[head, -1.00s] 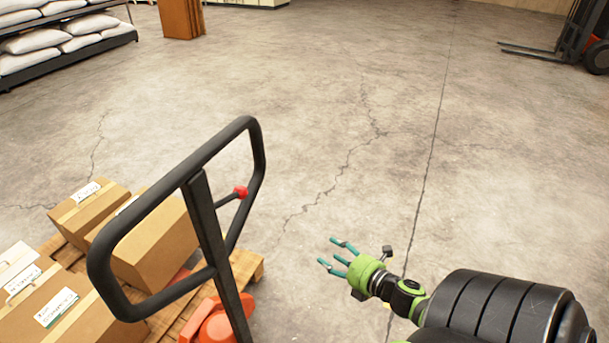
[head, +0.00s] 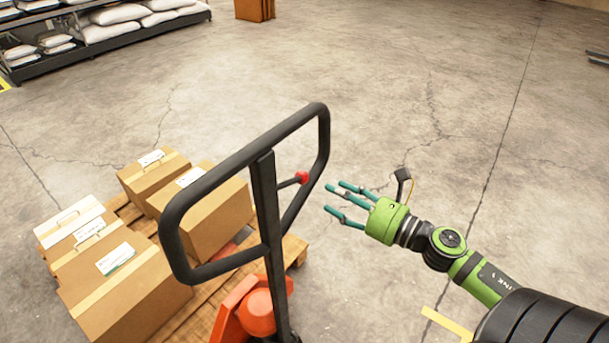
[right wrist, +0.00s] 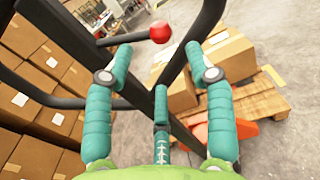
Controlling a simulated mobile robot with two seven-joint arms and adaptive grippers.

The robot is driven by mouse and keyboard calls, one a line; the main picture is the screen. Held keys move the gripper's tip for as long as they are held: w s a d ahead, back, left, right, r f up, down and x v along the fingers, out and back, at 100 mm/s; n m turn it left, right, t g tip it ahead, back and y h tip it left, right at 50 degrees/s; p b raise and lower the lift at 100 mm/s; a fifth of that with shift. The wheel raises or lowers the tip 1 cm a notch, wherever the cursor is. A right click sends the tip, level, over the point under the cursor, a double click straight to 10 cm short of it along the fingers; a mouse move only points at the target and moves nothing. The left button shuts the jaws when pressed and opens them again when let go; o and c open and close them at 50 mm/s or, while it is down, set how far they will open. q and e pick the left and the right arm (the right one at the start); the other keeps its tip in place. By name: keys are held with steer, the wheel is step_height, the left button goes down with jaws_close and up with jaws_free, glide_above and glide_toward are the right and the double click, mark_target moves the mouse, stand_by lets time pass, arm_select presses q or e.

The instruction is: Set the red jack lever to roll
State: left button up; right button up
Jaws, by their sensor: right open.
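The pallet jack's black loop handle (head: 180,215) rises on a dark post in the head view. Its lever, tipped with a red knob (head: 302,177), sticks out inside the right part of the loop. My right gripper (head: 342,203) is open and empty, just right of the handle and apart from the knob. In the right wrist view the red knob (right wrist: 160,32) shows beyond and between the open teal fingers (right wrist: 160,80), near the top of the picture. The lever runs left from the knob there. My left gripper is not in view.
The jack's orange base (head: 256,312) stands at a wooden pallet (head: 205,312) loaded with several cardboard boxes (head: 130,285). Shelves with white sacks (head: 115,14) stand at the back left. A yellow floor line (head: 446,325) lies near my right arm.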

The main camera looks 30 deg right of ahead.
mark_target(302, 177)
steer(key=x, duration=0.5)
steer(key=shift+w, duration=0.15)
steer(key=shift+p+x, duration=0.45)
steer(key=shift+x, duration=1.8)
steer(key=c, duration=1)
